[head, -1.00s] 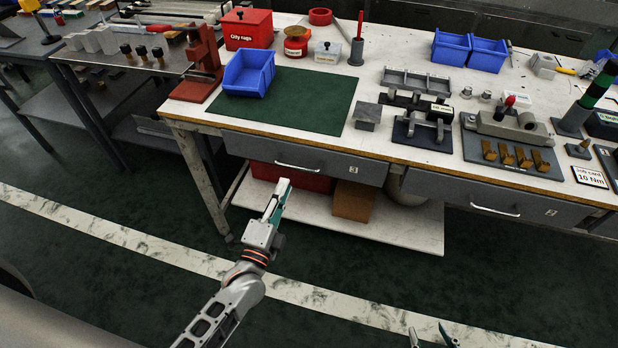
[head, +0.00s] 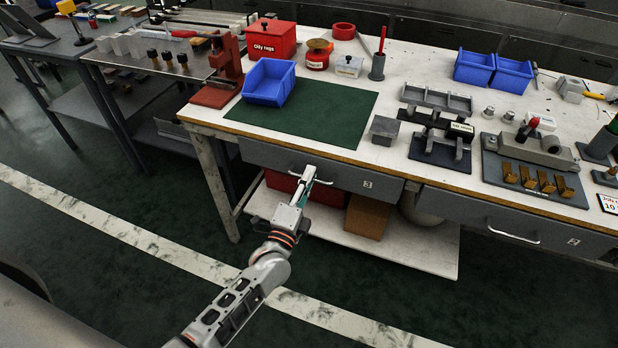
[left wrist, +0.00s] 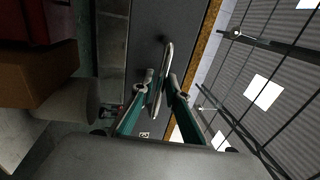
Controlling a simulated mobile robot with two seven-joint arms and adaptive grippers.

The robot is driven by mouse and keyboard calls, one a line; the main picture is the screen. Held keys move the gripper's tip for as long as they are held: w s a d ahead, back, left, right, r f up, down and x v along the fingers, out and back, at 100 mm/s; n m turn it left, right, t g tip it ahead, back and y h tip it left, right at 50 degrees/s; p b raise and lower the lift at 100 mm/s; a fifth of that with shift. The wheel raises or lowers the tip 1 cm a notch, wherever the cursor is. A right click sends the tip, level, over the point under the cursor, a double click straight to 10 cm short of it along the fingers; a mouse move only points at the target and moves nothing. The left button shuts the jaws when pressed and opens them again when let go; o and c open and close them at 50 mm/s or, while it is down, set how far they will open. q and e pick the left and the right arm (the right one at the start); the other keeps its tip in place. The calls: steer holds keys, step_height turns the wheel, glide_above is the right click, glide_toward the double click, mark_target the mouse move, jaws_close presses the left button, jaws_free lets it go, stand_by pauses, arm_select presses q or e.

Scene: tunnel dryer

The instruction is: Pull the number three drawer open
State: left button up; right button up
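The left grey drawer (head: 345,178) under the bench carries a small label (head: 367,184) that looks like a 3. Its front sits flush under the bench top, so it looks closed. Its pale bow handle (head: 312,178) is at my left gripper (head: 306,176). In the left wrist view the handle (left wrist: 163,75) passes between the two fingertips of my left gripper (left wrist: 160,82). The fingers are apart, one on each side of the bar; firm contact does not show. My right gripper is out of view.
A second grey drawer (head: 480,215) with its own handle (head: 513,236) is to the right. Below are a lower shelf (head: 400,250), a brown box (head: 367,216) and a red box. The bench top holds a blue bin (head: 270,82) on a green mat (head: 340,110). The floor in front is clear.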

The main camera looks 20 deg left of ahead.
arm_select(q)
jaws_close()
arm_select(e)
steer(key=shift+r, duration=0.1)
arm_select(q)
steer(key=s+p, duration=0.7)
steer(key=s, duration=2.2)
steer(key=shift+a, duration=0.45)
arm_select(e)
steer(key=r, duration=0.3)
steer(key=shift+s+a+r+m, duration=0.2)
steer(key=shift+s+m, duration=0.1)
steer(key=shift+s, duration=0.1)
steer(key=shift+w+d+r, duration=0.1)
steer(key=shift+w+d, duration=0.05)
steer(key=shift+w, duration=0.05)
